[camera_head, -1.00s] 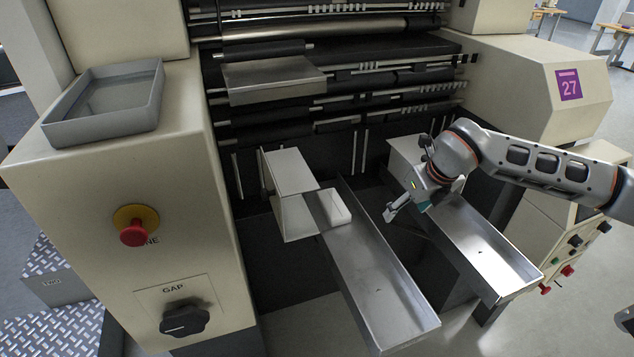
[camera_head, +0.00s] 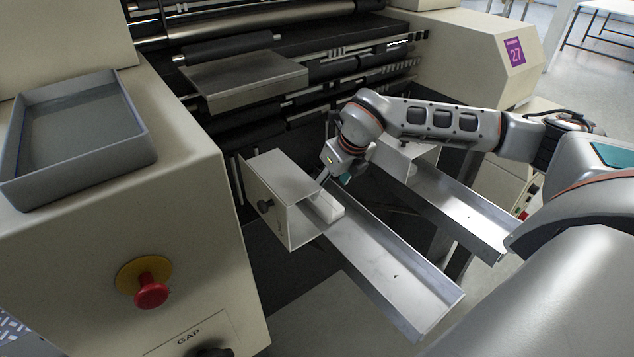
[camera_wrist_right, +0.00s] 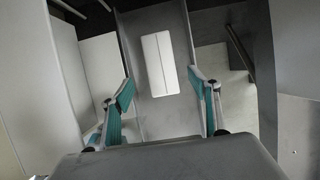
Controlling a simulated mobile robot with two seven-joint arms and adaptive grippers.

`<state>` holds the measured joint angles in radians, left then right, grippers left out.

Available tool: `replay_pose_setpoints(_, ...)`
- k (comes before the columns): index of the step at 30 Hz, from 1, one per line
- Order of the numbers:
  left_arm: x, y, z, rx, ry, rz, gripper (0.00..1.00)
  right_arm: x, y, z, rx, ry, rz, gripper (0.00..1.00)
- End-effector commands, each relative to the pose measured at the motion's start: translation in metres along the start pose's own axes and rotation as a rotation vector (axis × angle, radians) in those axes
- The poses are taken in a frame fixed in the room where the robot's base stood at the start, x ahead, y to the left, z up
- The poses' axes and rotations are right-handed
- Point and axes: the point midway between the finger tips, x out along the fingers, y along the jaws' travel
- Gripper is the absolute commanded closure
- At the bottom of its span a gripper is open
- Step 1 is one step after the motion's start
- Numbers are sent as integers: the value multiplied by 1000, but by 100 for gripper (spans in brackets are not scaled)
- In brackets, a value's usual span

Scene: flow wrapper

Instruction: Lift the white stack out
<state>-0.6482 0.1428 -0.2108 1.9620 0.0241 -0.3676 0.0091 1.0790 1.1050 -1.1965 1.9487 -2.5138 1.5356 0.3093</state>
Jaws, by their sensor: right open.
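The white stack (camera_head: 327,208) lies at the upper end of the left metal chute (camera_head: 385,268), beside a pale box-like housing (camera_head: 283,196). In the right wrist view the white stack (camera_wrist_right: 160,63) is a pale rectangle with a thin line along its middle, on the grey chute floor (camera_wrist_right: 165,118). My right gripper (camera_head: 328,180) is just above and behind the stack in the head view. In the wrist view its teal-padded fingers (camera_wrist_right: 161,80) are spread and empty, with the stack framed between and beyond them. My left gripper is not in view.
A second metal chute (camera_head: 452,212) runs parallel on the right, under my right arm. A grey tray (camera_head: 85,130) sits on the cream cabinet at left, above a red stop button (camera_head: 151,291). Rollers and a metal plate (camera_head: 244,77) lie behind.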

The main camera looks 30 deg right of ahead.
Motion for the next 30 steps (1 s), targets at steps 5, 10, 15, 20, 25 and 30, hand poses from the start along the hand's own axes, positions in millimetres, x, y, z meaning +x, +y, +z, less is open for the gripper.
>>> replay_pose_setpoints(5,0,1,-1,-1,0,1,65,12,0,-1,2,3,0,39)
replay_pose_setpoints(10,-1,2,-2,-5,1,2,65,37,0,-1,2,4,1,39)
replay_pose_setpoints(15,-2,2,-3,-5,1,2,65,60,0,-1,1,3,0,39)
replay_pose_setpoints(20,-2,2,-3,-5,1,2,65,74,0,0,0,1,0,39)
replay_pose_setpoints(25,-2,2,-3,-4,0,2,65,78,-1,0,1,1,-1,39)
replay_pose_setpoints(30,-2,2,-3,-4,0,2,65,78,0,0,1,1,-1,39)
